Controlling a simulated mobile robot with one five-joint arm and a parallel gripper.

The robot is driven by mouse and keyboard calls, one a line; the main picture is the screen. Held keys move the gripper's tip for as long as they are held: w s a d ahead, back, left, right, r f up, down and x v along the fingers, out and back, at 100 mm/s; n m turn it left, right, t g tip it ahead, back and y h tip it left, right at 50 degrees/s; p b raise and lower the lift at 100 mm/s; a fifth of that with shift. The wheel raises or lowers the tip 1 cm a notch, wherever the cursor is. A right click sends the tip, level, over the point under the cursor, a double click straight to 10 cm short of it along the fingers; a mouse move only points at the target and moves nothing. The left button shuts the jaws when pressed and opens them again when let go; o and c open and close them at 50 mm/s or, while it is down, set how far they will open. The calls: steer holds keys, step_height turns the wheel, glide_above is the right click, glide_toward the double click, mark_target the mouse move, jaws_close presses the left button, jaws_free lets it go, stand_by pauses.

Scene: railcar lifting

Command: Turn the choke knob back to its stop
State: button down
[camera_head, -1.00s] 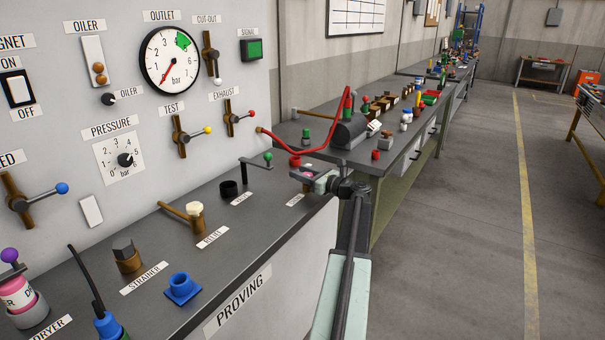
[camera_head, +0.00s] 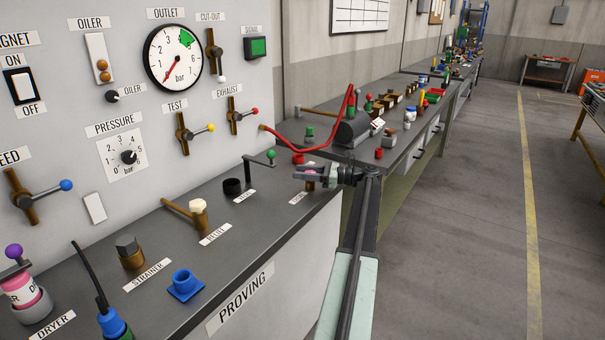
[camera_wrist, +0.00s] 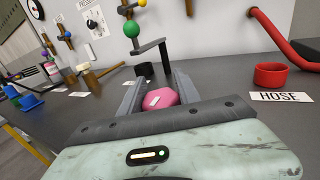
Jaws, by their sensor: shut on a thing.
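The choke knob is a pink knob (camera_wrist: 161,98) with a small pale mark on top. In the wrist view it sits between the two dark jaws of my gripper (camera_wrist: 157,92), which are shut on it. In the head view my gripper (camera_head: 308,172) is at the far right corner of the proving bench. Only a bit of pink shows between its jaws there, with a brass-coloured part (camera_head: 310,186) below. The small white label in front is too small to read surely. The knob's stop cannot be made out.
A crank with a green ball (camera_head: 270,155) stands just left of my gripper. A red hose (camera_head: 318,148) arcs behind it, and a red cup (camera_wrist: 270,75) stands to the right in the wrist view. The proving bench (camera_head: 150,300) has several other fittings. The aisle at right is clear.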

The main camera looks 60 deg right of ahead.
steer(key=c, duration=0.9)
jaws_free()
steer(key=shift+w+a, duration=0.1)
steer(key=shift+o, duration=0.2)
steer(key=v, duration=0.7)
steer(key=shift+s, duration=0.4)
